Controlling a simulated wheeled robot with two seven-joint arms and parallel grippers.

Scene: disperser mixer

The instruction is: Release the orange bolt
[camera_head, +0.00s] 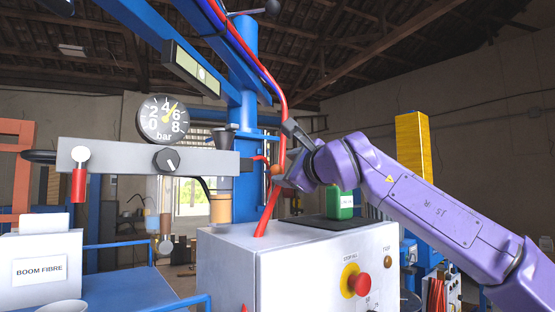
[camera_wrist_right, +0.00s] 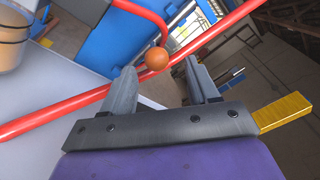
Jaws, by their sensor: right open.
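The orange bolt (camera_wrist_right: 156,58) shows as a round orange knob in the right wrist view, beside a red hose or bar. In the head view the small orange knob (camera_head: 276,169) is by the blue column, partly hidden near my gripper. My right gripper (camera_wrist_right: 160,70) is open, its two grey fingers apart, with the knob just beyond and between the tips, nearer the left finger. In the head view my right gripper (camera_head: 281,158) reaches in from the right beside the column. Whether a finger touches the knob I cannot tell. My left gripper is not in view.
A red hose (camera_head: 281,120) runs down close to my right gripper. The blue column (camera_head: 245,180) stands behind. A white control box (camera_head: 300,260) with a red emergency button (camera_head: 358,284) is below. A green container (camera_head: 341,205) stands on its top. A pressure gauge (camera_head: 163,120) is at left.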

